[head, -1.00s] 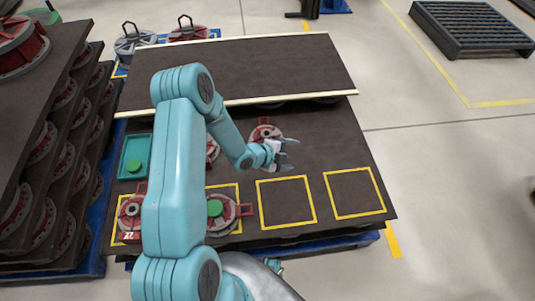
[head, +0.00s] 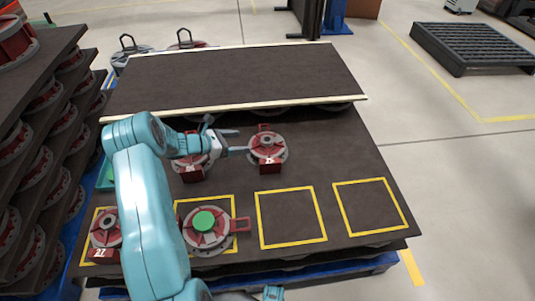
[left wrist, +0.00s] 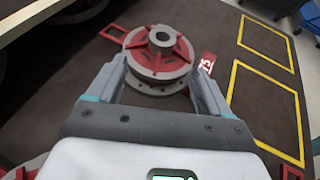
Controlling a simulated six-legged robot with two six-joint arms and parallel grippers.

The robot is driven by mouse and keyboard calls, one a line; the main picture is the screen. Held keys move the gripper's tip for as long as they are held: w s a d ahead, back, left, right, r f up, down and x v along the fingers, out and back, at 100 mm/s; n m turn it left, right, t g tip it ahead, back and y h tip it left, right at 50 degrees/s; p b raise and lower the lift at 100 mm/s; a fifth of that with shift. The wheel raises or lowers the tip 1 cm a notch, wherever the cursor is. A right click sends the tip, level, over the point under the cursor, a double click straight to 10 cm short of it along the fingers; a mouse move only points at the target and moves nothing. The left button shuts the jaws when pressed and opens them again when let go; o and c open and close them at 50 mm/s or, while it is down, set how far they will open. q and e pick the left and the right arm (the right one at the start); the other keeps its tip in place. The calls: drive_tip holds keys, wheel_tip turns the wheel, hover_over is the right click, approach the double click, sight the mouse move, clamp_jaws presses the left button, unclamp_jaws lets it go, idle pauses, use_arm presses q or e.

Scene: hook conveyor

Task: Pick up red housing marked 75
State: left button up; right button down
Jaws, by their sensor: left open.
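The red housing marked 75 (left wrist: 158,52) is a grey round flange with red ribs, a centre bore, a red handle and a red tag. It also shows in the head view (head: 267,147), lying flat on the dark board; its tag is too small to read there. My left gripper (head: 236,142) is open and empty, just left of this housing. In the left wrist view its two fingers (left wrist: 160,76) point at the housing, one toward each side of its near edge. I cannot tell whether they touch it. My right gripper is not in view.
Another red housing (head: 192,165) lies partly under my left gripper. Two squares at right are empty. A raised dark shelf (head: 235,75) stands behind; stacked housings (head: 30,160) stand left.

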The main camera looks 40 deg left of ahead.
sight(267, 139)
use_arm(q)
drive_tip(key=x, duration=0.4)
drive_tip(key=shift+w+f+b, duration=0.1)
drive_tip(key=shift+w+b, duration=0.05)
drive_tip(key=shift+b, duration=0.25)
drive_tip(key=x, duration=0.1)
drive_tip(key=b+x, duration=0.1)
drive_tip(key=x, duration=0.1)
drive_tip(key=b+x, duration=0.1)
drive_tip(key=shift+w+d, duration=0.25)
drive_tip(key=shift+d, duration=0.1)
drive_tip(key=shift+w, duration=0.3)
clamp_jaws()
